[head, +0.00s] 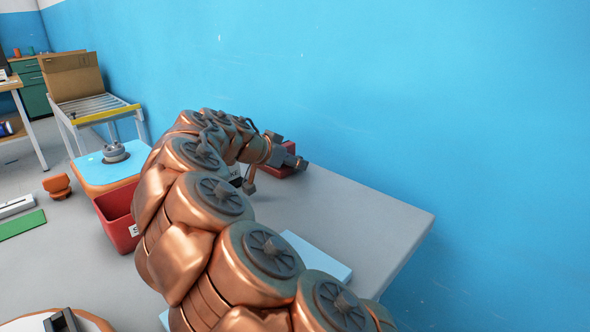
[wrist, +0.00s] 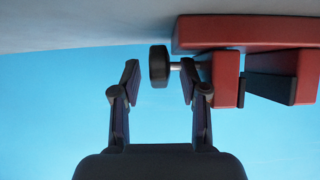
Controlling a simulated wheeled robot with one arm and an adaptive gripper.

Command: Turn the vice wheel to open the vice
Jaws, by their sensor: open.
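The red vice (wrist: 228,78) shows at the upper right of the wrist view, with a dark jaw gap between its red blocks. Its black wheel (wrist: 159,66) sticks out to the left on a short metal shaft. My gripper (wrist: 160,74) is open, with one finger left of the wheel and the other right of it, by the shaft and the vice body. A gap shows between the left finger and the wheel; contact at the right finger cannot be told. In the head view the red vice (head: 287,161) is partly hidden by my gripper on the grey table (head: 345,212).
The blue wall (head: 400,90) stands close behind the table. A light blue board (head: 318,256) lies on the table near my arm. A red bin (head: 118,215) and a blue-topped stand (head: 104,170) are left of my arm. The table's right part is clear.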

